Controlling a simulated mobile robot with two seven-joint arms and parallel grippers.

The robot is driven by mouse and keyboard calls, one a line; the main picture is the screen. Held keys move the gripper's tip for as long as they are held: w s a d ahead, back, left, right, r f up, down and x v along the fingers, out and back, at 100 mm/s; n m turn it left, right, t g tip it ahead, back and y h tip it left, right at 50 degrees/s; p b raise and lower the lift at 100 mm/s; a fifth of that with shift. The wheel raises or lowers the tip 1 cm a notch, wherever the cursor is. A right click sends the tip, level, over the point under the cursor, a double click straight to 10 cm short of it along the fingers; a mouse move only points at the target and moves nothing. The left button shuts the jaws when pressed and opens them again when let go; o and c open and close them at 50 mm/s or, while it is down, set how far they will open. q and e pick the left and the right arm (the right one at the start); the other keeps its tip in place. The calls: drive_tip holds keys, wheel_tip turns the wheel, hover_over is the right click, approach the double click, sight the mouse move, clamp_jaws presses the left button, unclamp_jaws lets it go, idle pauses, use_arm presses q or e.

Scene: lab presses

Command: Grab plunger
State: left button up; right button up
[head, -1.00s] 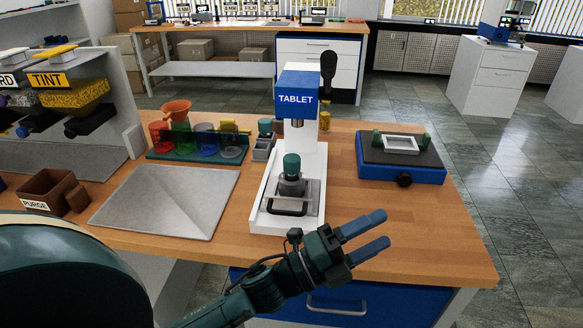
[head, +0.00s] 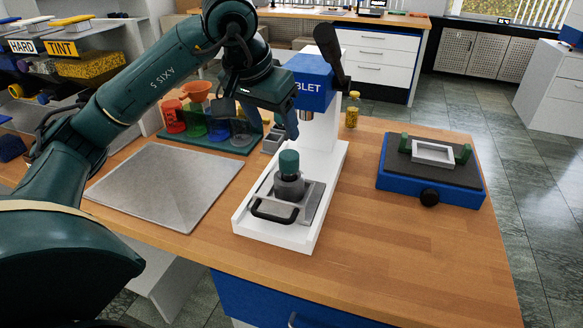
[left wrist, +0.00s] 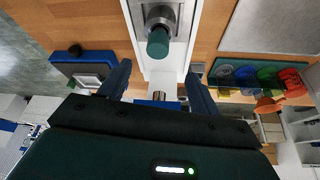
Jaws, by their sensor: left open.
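The plunger, a grey metal cylinder with a dark green cap (head: 289,163), stands upright on the base of the white tablet press (head: 330,185). In the left wrist view the green-capped plunger (left wrist: 158,42) lies ahead, in line with the gap between the fingers. My left gripper (head: 290,124) is open, pointing down beside the blue press head, above and behind the plunger. It also shows in the left wrist view (left wrist: 158,72) with its fingers spread apart and nothing between them. One finger is partly hidden in the head view. My right gripper is not in view.
The blue press head (head: 308,80) and its black lever (head: 331,55) stand close to my gripper. A grey metal plate (head: 165,188) lies left, colored cups (head: 196,127) behind it. A blue device (head: 430,183) stands right. The front right of the bench is clear.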

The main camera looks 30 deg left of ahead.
sight(287, 156)
use_arm(q)
drive_tip(key=x, duration=1.2)
drive_tip(key=shift+d+f+p, duration=0.25)
drive_tip(key=shift+f+p, duration=0.1)
drive_tip(key=shift+f, duration=0.1)
drive_tip(key=shift+r, duration=0.15)
drive_tip(key=c, duration=1.3)
